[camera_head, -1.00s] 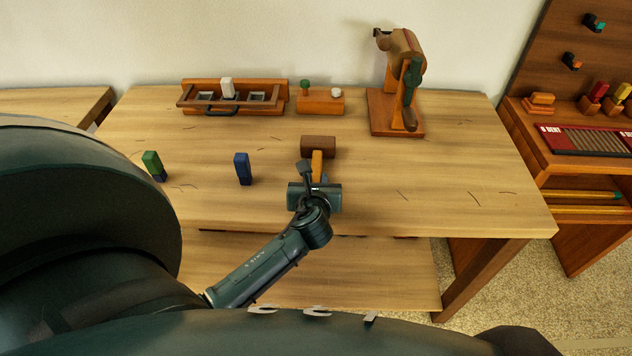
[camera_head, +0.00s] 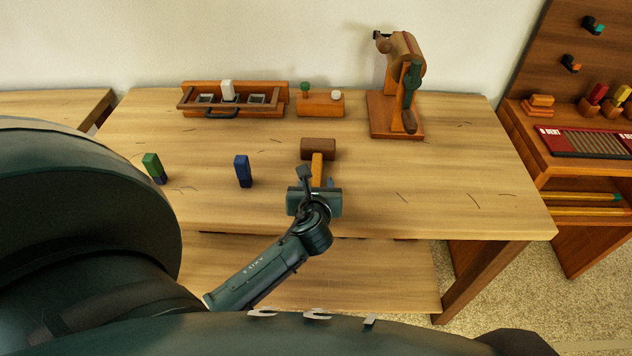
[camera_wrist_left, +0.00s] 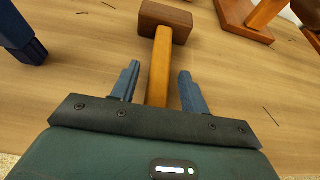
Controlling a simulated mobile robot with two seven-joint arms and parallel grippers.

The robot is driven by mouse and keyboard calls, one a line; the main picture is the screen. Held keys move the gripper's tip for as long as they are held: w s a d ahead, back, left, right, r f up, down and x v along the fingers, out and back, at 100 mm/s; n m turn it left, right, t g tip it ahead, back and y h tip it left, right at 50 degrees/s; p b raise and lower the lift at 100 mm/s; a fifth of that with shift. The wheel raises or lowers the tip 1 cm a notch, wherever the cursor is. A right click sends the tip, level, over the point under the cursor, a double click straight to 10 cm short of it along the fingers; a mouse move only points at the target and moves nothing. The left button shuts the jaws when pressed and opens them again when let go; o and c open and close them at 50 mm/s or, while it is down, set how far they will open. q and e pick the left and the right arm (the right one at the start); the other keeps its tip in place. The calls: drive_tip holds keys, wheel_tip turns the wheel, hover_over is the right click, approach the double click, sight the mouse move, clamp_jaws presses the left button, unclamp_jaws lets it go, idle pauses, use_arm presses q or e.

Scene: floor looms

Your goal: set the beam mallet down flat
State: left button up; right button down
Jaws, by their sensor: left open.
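The beam mallet has a dark brown block head (camera_head: 318,149) and an orange-brown handle (camera_head: 317,168). It lies on the wooden table (camera_head: 420,200), its head toward the back and its handle toward me. My left gripper (camera_head: 316,180) is over the handle's near end. In the left wrist view the mallet head (camera_wrist_left: 165,22) is at the top and the handle (camera_wrist_left: 160,70) runs down between the two blue-grey fingers of the left gripper (camera_wrist_left: 160,82). The fingers are open, with gaps on both sides of the handle. The handle's end is hidden by the gripper body.
A blue block (camera_head: 243,171) and a green block (camera_head: 153,166) stand left of the mallet. A wooden tray (camera_head: 184,101), a small wooden block stand (camera_head: 320,105) and a wooden winding device (camera_head: 397,90) are at the back. The table's right front is clear.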

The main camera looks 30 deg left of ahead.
use_arm(q)
drive_tip(key=v, duration=1.1)
drive_tip(key=s+d+f+n+h, duration=0.2)
drive_tip(key=s+d+n+h, duration=0.2)
drive_tip(key=n, duration=0.9)
drive_tip(key=s+d+f+n+h, duration=0.3)
drive_tip(key=d+n+h, duration=0.4)
drive_tip(key=n, duration=0.6)
drive_tip(key=shift+s+d+f+p, duration=0.3)
drive_tip(key=shift+s+p, duration=0.15)
drive_tip(key=shift+s, duration=0.1)
use_arm(e)
drive_tip(key=shift+d+r, duration=0.15)
drive_tip(key=shift+r, duration=0.2)
use_arm(q)
drive_tip(key=p, duration=0.2)
drive_tip(key=a+r+p, duration=0.1)
drive_tip(key=p, duration=0.1)
drive_tip(key=shift+s+a+r+n+g, duration=0.15)
drive_tip(key=shift+s+n+g, duration=0.1)
drive_tip(key=shift+n+g, duration=0.15)
use_arm(e)
drive_tip(key=shift+s+d+r+h, duration=0.25)
drive_tip(key=shift+d+r+h, duration=0.25)
drive_tip(key=shift+d, duration=0.15)
